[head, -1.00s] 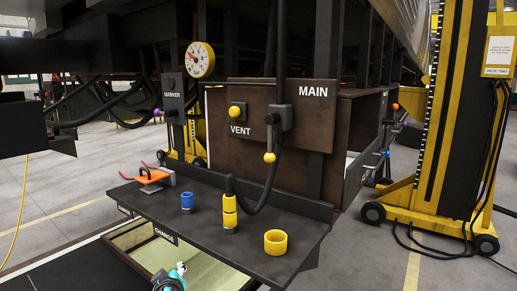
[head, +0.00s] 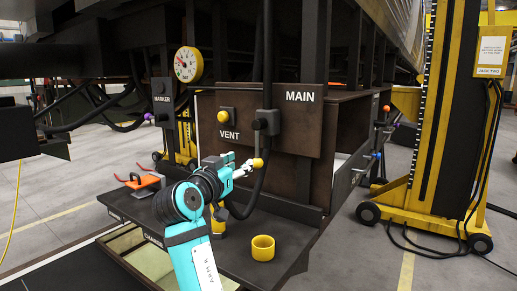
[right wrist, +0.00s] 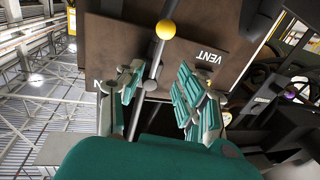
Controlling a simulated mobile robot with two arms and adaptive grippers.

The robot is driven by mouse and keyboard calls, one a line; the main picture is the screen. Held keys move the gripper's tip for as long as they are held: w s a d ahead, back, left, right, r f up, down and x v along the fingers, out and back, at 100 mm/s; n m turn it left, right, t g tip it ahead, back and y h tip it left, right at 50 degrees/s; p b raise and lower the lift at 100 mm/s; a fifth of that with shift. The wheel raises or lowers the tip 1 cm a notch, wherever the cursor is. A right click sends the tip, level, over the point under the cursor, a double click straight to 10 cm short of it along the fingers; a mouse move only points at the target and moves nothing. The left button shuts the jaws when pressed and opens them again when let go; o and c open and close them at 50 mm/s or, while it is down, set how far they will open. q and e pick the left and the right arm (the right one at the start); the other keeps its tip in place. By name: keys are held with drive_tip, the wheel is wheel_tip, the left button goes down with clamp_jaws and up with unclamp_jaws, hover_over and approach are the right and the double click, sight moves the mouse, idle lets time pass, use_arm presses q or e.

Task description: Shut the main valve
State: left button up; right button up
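The main valve is a lever with a yellow knob (head: 257,163), hanging down from a dark grey box below the MAIN label (head: 300,96). In the right wrist view, which is upside down, its knob (right wrist: 165,29) and rod run to a grey hub. My right gripper (head: 240,168) is just left of the knob in the head view. In the wrist view the right gripper (right wrist: 160,92) is open, with the lever showing between its fingers. It does not appear closed on anything, and I cannot tell the exact gap in depth. My left gripper is not in view.
A yellow VENT button (head: 224,116) sits left of the lever. A pressure gauge (head: 188,64) stands above left. The dark shelf (head: 290,238) below holds a yellow ring (head: 263,248) and an orange-handled tool (head: 141,181). A black hose hangs beside the lever. A yellow jack (head: 435,130) stands right.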

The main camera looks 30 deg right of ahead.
sight(256, 153)
drive_tip(key=p+x, duration=0.3)
drive_tip(key=x, duration=0.8)
drive_tip(key=shift+w+d, duration=0.1)
drive_tip(key=shift+d, duration=0.05)
drive_tip(key=shift+w+d, duration=0.25)
drive_tip(key=shift+d, duration=0.15)
clamp_jaws()
drive_tip(key=shift+f, duration=0.15)
